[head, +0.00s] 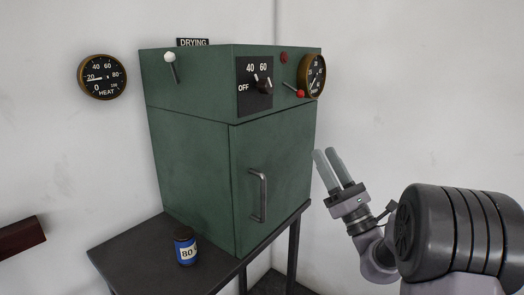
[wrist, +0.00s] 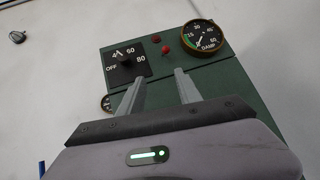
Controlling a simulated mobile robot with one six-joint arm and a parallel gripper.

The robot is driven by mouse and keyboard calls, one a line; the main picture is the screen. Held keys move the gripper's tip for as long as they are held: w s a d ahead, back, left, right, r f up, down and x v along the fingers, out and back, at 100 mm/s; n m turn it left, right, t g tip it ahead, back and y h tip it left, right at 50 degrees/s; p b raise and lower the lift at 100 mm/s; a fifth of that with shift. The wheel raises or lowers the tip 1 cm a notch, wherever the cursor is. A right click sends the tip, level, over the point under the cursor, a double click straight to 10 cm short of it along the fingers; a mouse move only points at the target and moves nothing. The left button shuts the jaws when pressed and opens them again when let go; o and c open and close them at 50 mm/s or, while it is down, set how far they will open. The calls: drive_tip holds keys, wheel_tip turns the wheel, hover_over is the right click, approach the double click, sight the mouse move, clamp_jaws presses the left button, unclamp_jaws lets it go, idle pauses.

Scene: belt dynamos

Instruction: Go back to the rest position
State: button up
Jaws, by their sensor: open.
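My gripper (head: 333,171) is in the head view, to the right of the green drying cabinet (head: 190,165), with its two pale fingers pointing up and left. The fingers are apart and nothing is between them. In the wrist view my gripper (wrist: 158,88) shows its two fingers spread in front of the cabinet's upper panel (wrist: 160,65). It looks clear of the cabinet door, whose metal handle (head: 258,195) is upright; the door is shut.
The cabinet has a rotary dial (head: 262,86), a white-tipped lever (head: 170,62), a red-tipped lever (head: 299,93) and a damp gauge (head: 313,77). A heat gauge (head: 102,77) hangs on the wall.

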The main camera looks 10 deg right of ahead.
drive_tip(key=s+a+r+n+g+y, duration=0.1)
drive_tip(key=s+a+n+g+y, duration=0.3)
drive_tip(key=a+n+g+y, duration=0.75)
drive_tip(key=s+a+f+n+g+h, duration=0.2)
drive_tip(key=s+a+f+n+g, duration=0.15)
drive_tip(key=s+a, duration=0.35)
drive_tip(key=s+a+f+n+g+h, duration=0.25)
drive_tip(key=s+a+g, duration=0.2)
drive_tip(key=a, duration=0.45)
drive_tip(key=s+f+n+g+h, duration=0.3)
drive_tip(key=s+f+n+h, duration=0.45)
drive_tip(key=s+f, duration=0.4)
drive_tip(key=s+d+f+n+t+h, duration=0.1)
drive_tip(key=s+d+n+t+h, duration=0.2)
drive_tip(key=d, duration=0.7)
drive_tip(key=n+h, duration=0.2)
drive_tip(key=h, duration=0.2)
drive_tip(key=shift+d+f, duration=0.15)
drive_tip(key=shift+d, duration=0.05)
drive_tip(key=shift+s+t+h, duration=0.1)
drive_tip(key=shift+t+h, duration=0.15)
